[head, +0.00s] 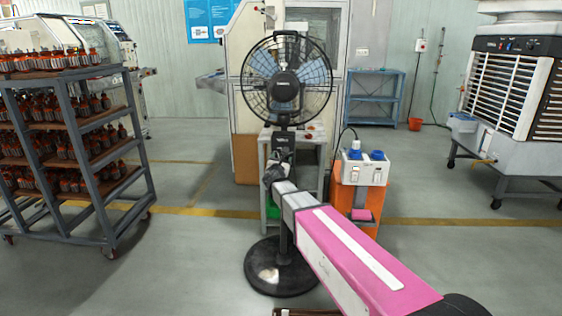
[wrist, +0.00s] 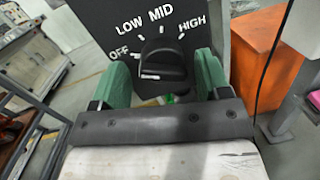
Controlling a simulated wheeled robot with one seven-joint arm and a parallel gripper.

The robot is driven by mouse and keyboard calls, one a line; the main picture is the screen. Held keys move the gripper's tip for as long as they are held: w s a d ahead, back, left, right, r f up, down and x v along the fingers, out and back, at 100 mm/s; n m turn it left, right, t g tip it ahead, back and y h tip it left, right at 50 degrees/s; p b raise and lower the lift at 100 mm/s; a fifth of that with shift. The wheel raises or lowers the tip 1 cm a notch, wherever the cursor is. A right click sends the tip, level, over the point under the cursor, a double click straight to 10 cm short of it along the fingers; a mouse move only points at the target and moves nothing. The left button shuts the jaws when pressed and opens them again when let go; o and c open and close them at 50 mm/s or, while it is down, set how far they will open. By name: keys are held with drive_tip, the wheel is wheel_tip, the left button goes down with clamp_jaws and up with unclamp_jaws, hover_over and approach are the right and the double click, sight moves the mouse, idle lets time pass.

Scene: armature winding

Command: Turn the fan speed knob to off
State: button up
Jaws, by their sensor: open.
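The pedestal fan (head: 287,82) stands ahead on a round black base. Its black control box shows large in the wrist view, with the white words OFF, LOW, MID and HIGH in an arc. The black fan speed knob (wrist: 163,62) sits below the words. A white mark shows at the knob's lower left, toward the OFF side; its exact setting is hard to tell. My gripper (wrist: 164,84) is open, with one green finger on each side of the knob and a visible gap to it. In the head view my gripper (head: 275,174) is at the fan's post, its fingers hard to make out.
An orange stand (head: 345,205) with a white socket box (head: 365,167) is close on the right of the post.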

drive_tip(key=shift+s, duration=0.15)
drive_tip(key=s+a+f, duration=0.1)
drive_tip(key=s, duration=0.9)
drive_tip(key=shift+s+a, duration=0.2)
drive_tip(key=shift+a, duration=0.1)
drive_tip(key=s+d+f+m+g+h, duration=0.2)
drive_tip(key=s+d+f+m+g, duration=0.15)
drive_tip(key=d+m, duration=0.35)
drive_tip(key=s+d+f+m+g+h, duration=0.2)
drive_tip(key=d+f+m+g, duration=0.3)
drive_tip(key=d, duration=0.3)
drive_tip(key=s+d+f+m+g+h, duration=0.1)
drive_tip(key=s+d+f+m+g, duration=0.25)
drive_tip(key=d+m, duration=0.4)
drive_tip(key=s+d+f+m+g+y, duration=0.3)
drive_tip(key=s+f+m+g+y, duration=0.4)
drive_tip(key=s+m, duration=0.6)
wheel_tip(320, 180, down, 2)
drive_tip(key=shift+s+f+y, duration=0.1)
drive_tip(key=shift+s+y, duration=0.2)
drive_tip(key=shift+s, duration=0.4)
